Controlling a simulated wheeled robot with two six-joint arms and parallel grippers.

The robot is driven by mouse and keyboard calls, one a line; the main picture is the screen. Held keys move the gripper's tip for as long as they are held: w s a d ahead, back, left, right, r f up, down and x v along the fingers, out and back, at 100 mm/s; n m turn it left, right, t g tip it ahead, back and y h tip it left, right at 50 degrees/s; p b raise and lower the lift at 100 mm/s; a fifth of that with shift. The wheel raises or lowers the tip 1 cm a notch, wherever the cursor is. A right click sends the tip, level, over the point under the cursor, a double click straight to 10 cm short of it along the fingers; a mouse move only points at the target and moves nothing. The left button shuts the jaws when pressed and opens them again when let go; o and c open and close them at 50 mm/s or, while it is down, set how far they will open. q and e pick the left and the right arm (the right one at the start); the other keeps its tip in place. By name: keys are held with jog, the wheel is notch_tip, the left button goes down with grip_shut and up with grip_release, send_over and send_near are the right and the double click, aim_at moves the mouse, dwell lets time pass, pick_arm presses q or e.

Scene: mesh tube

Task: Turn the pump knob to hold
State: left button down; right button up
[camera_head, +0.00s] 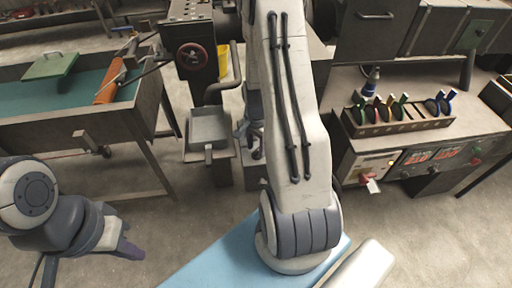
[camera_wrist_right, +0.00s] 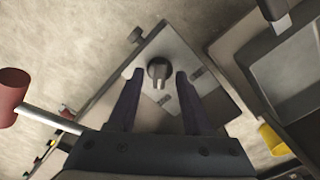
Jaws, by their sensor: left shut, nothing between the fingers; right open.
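A dark round knob (camera_wrist_right: 158,69) with a short bar across it sits on a pale plate (camera_wrist_right: 178,48) in the right wrist view. My right gripper (camera_wrist_right: 160,76) is open, with one finger on each side of the knob in the picture and a gap to each. I cannot tell how far the fingertips are from the plate. In the head view my right arm hides the knob. My left gripper (camera_head: 130,250) is shut and empty over the floor at the lower left, far from the knob.
A machine with a red handwheel (camera_head: 192,56) and a grey tray (camera_head: 209,127) stands left of my right arm. A green-lined bench (camera_head: 110,145) is at the left. A workbench (camera_head: 420,150) with a rack of coloured tools (camera_head: 400,126) is at the right.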

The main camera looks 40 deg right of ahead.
jog(key=shift+f, duration=0.45)
grip_shut()
jog(key=n, duration=0.5)
jog(key=shift+n, duration=0.3)
jog(key=shift+s+d+n, duration=0.1)
jog(key=shift+n, duration=2)
